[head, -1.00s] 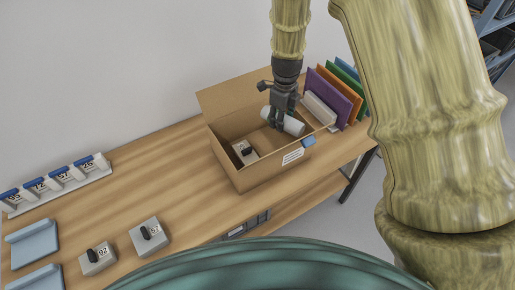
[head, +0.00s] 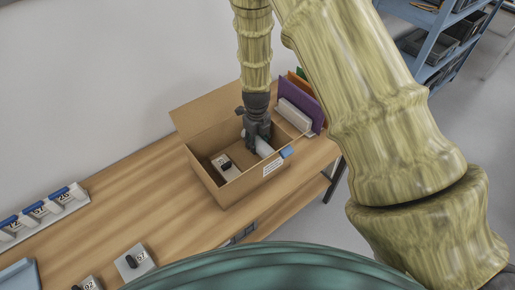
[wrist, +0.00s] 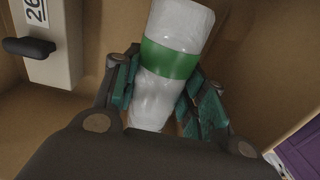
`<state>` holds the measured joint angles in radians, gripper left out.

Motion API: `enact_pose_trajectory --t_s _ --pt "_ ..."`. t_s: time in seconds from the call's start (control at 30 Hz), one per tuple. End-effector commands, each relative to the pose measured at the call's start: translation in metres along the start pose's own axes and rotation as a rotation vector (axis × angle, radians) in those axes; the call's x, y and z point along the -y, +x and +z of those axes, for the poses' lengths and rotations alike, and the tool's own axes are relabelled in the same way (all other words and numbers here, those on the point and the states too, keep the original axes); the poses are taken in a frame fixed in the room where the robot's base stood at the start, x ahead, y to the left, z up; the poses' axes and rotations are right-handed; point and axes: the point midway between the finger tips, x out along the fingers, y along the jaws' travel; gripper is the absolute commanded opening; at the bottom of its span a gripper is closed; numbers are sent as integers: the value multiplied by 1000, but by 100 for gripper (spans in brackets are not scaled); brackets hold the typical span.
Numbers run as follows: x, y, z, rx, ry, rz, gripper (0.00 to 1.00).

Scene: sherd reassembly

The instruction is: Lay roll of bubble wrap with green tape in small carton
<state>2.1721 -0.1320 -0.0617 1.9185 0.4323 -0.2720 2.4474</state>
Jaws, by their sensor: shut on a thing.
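The small carton (head: 231,196) stands open on the wooden bench, with a flap raised at the back and a white label on its front. My gripper (head: 258,143) reaches down into its right half. The roll of bubble wrap (wrist: 179,27) is white with a band of green tape (wrist: 169,60). In the wrist view my gripper (wrist: 155,98) is shut on the roll, with one finger on each side just below the tape. The roll also shows in the head view (head: 264,148), inside the carton walls. Whether it touches the carton floor I cannot tell.
A grey block with a black knob (head: 225,167), marked 26 in the wrist view, lies in the carton's left part. Coloured upright panels (head: 299,105) stand right of the carton. Several numbered holders and similar blocks (head: 135,262) sit left. Bench between is clear.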

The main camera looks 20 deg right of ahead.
Motion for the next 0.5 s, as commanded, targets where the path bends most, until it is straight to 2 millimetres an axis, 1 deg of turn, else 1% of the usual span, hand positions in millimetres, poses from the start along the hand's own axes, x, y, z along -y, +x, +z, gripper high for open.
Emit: enact_pose_trajectory --t_s 0.17,0.5 --pt "0 7 -1 -2 2 1 22" --pt "1 39 -2 -2 3 1 22"
